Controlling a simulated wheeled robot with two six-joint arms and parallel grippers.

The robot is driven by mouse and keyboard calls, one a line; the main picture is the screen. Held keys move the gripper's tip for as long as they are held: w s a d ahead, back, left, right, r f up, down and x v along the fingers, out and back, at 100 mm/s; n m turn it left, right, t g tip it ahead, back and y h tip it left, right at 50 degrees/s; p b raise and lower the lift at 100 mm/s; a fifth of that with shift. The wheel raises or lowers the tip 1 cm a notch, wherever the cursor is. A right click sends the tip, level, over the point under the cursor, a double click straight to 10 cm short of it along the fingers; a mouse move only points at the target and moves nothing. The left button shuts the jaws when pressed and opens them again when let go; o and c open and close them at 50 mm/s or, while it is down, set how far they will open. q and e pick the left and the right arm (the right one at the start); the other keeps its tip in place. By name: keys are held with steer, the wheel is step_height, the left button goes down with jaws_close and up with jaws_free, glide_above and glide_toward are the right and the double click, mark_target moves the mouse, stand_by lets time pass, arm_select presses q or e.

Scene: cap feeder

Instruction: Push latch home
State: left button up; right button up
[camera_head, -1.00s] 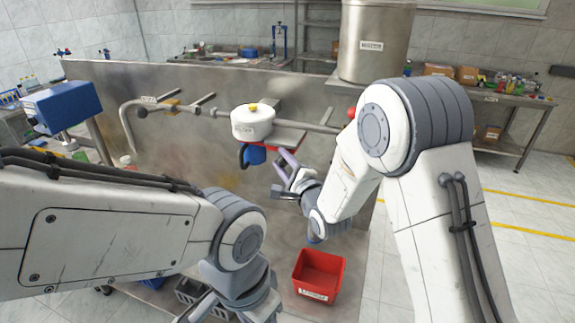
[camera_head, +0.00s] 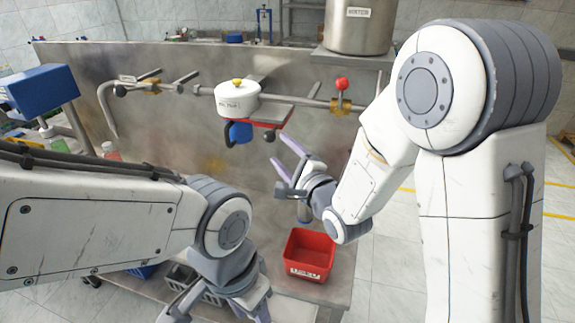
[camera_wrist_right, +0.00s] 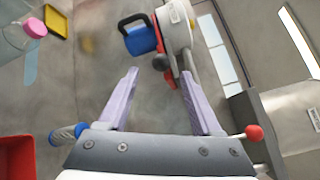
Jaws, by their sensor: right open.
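The white round feeder bowl (camera_head: 237,98) with a yellow knob sits on the horizontal pipe in front of the steel panel. A blue padlock-shaped block (camera_head: 240,132) with a dark loop hangs below it; it also shows in the right wrist view (camera_wrist_right: 141,41). A dark round knob (camera_wrist_right: 161,62) shows beside the bowl; I cannot tell whether it is the latch. My right gripper (camera_head: 281,152) is open and empty, below and right of the bowl. In the right wrist view, the knob appears between its fingertips (camera_wrist_right: 160,73), apparently apart from them. My left gripper is cut off at the bottom edge.
A red bin (camera_head: 310,253) stands below my right gripper, beside grey crates (camera_head: 182,277). A red-knobbed valve (camera_head: 341,85) is on the pipe to the right. A blue box (camera_head: 40,90) stands at left. A steel tank (camera_head: 357,32) stands behind the panel.

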arm_select(q)
step_height(320, 180, down, 2)
steer(key=shift+f+b, duration=0.25)
steer(key=shift+b, duration=0.55)
arm_select(e)
steer(key=shift+v, duration=1.1)
steer(key=s+a+f+n+g+h, duration=0.2)
steer(key=s+f+n+g+h, duration=0.2)
steer(key=s+f+n+g, duration=0.7)
steer(key=s+d+n+g+h, duration=0.1)
steer(key=s+d+n+g, duration=0.1)
steer(key=s+n, duration=0.5)
steer(key=s+d+n+g+h, duration=0.2)
steer(key=s+n, duration=0.4)
steer(key=s, duration=0.5)
steer(key=shift+s+d+r+n+g, duration=0.35)
steer(key=shift+s+d+n+g, duration=0.05)
steer(key=shift+d+g, duration=0.15)
